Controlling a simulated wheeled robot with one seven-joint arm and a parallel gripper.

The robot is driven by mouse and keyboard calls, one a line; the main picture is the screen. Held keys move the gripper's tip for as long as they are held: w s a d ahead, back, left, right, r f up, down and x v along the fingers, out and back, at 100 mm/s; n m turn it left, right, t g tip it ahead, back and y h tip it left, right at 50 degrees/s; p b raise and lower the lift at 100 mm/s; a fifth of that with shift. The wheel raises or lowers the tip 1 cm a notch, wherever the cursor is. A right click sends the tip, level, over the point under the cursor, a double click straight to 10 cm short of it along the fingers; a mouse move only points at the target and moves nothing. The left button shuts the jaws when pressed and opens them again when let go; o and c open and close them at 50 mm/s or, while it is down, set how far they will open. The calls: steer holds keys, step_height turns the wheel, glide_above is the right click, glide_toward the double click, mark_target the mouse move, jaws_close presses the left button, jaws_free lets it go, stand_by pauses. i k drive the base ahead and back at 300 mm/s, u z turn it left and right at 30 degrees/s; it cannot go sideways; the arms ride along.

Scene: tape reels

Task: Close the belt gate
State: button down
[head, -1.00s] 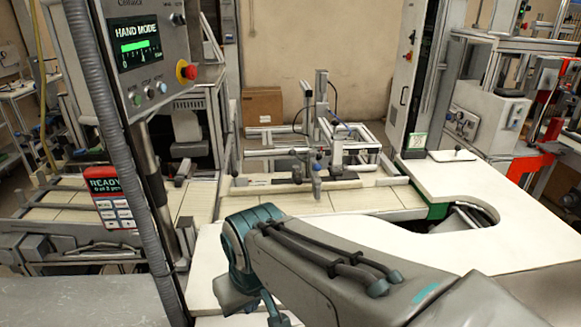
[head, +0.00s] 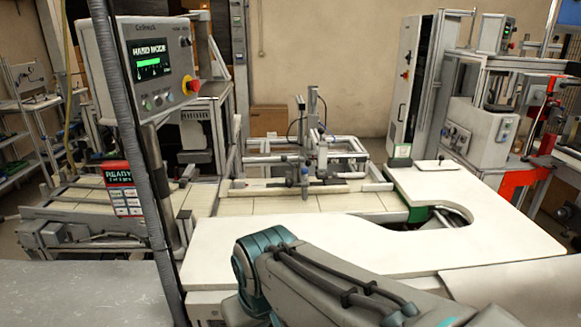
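A cream slatted belt (head: 275,205) runs across the middle of the head view, behind a white worktop. A metal frame of rails and posts (head: 312,140) stands at the belt's far side. A low bar (head: 262,190) lies along the belt in front of it, with a grey-blue upright knob or handle (head: 304,176). I cannot tell for certain which part is the gate, or whether it is open. My arm reaches in from the bottom right over the worktop, its teal joint well short of the belt. My gripper is out of view below.
The white worktop (head: 330,245) has a curved cut-out at right. A tall cabinet (head: 416,85) stands behind at right.

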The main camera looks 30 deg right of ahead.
mark_target(303, 171)
steer(key=u, duration=1.35)
steer(key=k, duration=1)
steer(key=z, duration=1.4)
steer(key=i, duration=0.3)
steer(key=z, duration=0.05)
